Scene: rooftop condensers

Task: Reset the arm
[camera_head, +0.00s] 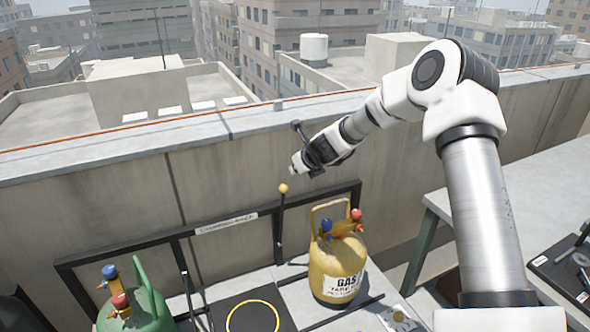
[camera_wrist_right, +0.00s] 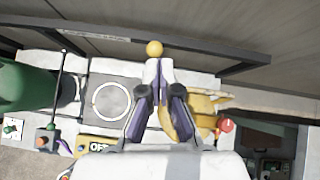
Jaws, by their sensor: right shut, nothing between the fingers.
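My right arm comes in from the right in the head view, bent at the elbow. Its gripper (camera_head: 298,166) is in the air in front of the parapet wall, above the yellow gas cylinder and the yellow-balled rod. In the right wrist view the gripper (camera_wrist_right: 159,66) has its fingertips together with nothing between them. The yellow ball (camera_wrist_right: 154,48) shows just past the tips there; whether they touch it cannot be told. In the head view the ball (camera_head: 283,188) stands apart, below the gripper. My left gripper is not in view.
A yellow gas cylinder (camera_head: 338,268) stands on the bench beside a black mat with a yellow ring (camera_head: 252,318). A green cylinder (camera_head: 140,308) is at the lower left. A black rail (camera_head: 120,250) runs along the wall (camera_head: 100,215). A grey table (camera_head: 530,190) is at right.

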